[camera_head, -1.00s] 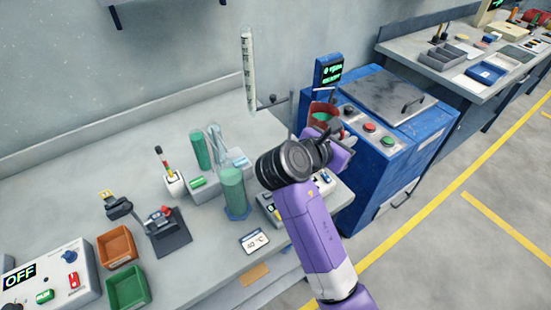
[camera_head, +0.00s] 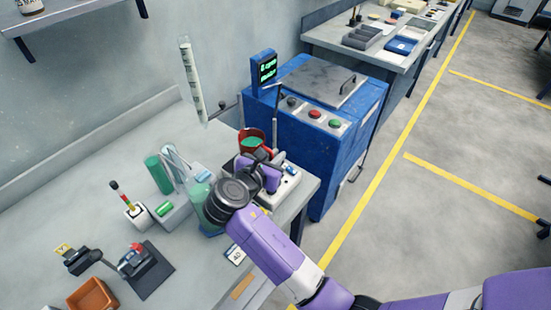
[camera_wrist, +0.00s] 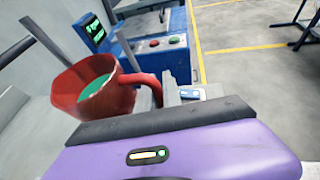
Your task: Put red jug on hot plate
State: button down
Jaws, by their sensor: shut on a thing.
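The red jug (camera_head: 252,138), with green contents, is at the back right of the grey bench. In the wrist view the jug (camera_wrist: 92,92) is slightly tilted, with its red handle toward my gripper. My gripper (camera_head: 268,163) is shut on the handle; the fingertips are mostly hidden. A pale unit with a blue knob (camera_head: 290,168), apparently the hot plate, lies just below and beside my gripper. Its top is largely hidden by the jug and gripper, so I cannot tell whether the jug touches it. Part of it shows in the wrist view (camera_wrist: 190,93).
A thin upright rod (camera_head: 275,120) stands close behind the jug. A green cylinder (camera_head: 158,175) and clear glassware stand to the left. A blue cabinet (camera_head: 335,165) with buttons stands behind, and a hanging ruler-like strip (camera_head: 192,85) is at the back.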

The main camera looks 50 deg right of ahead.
jog(key=shift+f, duration=0.55)
jog(key=c, duration=1.5)
grip_release()
jog(key=shift+f, duration=0.1)
jog(key=shift+b+v, duration=0.45)
jog(key=shift+v, duration=3.35)
